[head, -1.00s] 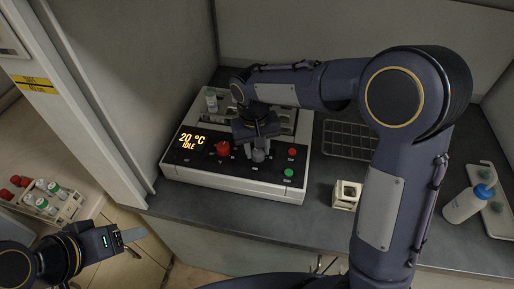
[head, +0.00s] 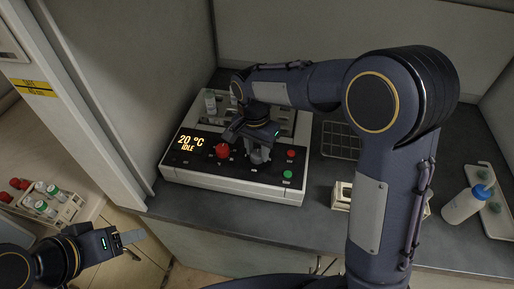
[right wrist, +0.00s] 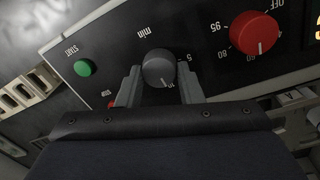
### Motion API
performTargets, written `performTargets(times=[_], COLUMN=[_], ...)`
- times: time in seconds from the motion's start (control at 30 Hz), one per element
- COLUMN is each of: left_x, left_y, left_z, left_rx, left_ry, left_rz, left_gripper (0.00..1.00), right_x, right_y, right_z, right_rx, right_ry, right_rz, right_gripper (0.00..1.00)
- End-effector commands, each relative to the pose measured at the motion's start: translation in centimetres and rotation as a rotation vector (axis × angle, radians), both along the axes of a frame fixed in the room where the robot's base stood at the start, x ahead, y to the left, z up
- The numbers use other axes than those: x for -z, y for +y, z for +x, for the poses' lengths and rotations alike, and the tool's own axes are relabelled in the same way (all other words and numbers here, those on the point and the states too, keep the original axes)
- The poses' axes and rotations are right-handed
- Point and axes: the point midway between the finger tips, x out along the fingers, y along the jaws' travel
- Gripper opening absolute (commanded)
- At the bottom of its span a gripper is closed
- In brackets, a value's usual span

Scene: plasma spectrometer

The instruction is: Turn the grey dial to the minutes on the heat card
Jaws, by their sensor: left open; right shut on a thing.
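The grey dial (head: 257,155) is on the front panel of the heater device (head: 233,179). My right gripper (right wrist: 160,88) is shut on the grey dial (right wrist: 158,66), one finger on each side. In the right wrist view the dial sits under a "min" label, with a 5 at its right. Its pale mark points towards the lower numbers, partly hidden by the gripper, so the exact reading is unclear. The display reads 20 °C IDLE. My left gripper (head: 131,237) is open and empty at lower left, away from the device. I cannot make out a heat card.
A red dial (head: 222,151), a red button (head: 291,154) and a green start button (head: 288,174) are near the grey dial. A vial rack (head: 68,211) stands at left. A wash bottle (head: 464,205) and a small cream holder (head: 343,195) are on the bench at right.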

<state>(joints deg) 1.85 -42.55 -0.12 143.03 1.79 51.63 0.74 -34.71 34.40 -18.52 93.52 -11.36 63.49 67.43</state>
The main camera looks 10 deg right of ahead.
Motion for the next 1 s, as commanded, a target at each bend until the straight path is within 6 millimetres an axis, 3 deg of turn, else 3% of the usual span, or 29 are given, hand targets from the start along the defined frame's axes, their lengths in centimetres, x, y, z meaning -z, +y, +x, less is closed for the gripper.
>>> performTargets(times=[0.67, 0.7, 0.87, 1.0], left_x=[-0.11, -0.11, -0.1, -0.09], left_y=[0.0, 0.0, 0.0, 0.0], left_z=[0.0, 0.0, 0.0, 0.0], left_rx=[0.0, 0.0, 0.0, 0.0], left_ry=[0.0, 0.0, 0.0, 0.0], left_rz=[0.0, 0.0, 0.0, 0.0], left_gripper=[0.56, 0.56, 0.56, 0.56], right_x=[-0.13, -0.13, -0.09, -0.05], right_y=[-0.07, -0.07, -0.05, -0.04], right_z=[0.11, 0.11, 0.08, 0.05], right_rx=[0.066, 0.066, 0.065, 0.065], right_ry=[-0.004, -0.004, -0.003, -0.003], right_rz=[0.0, 0.0, 0.0, 0.0], right_gripper=[0.1, 0.35, 0.55, 0.55])
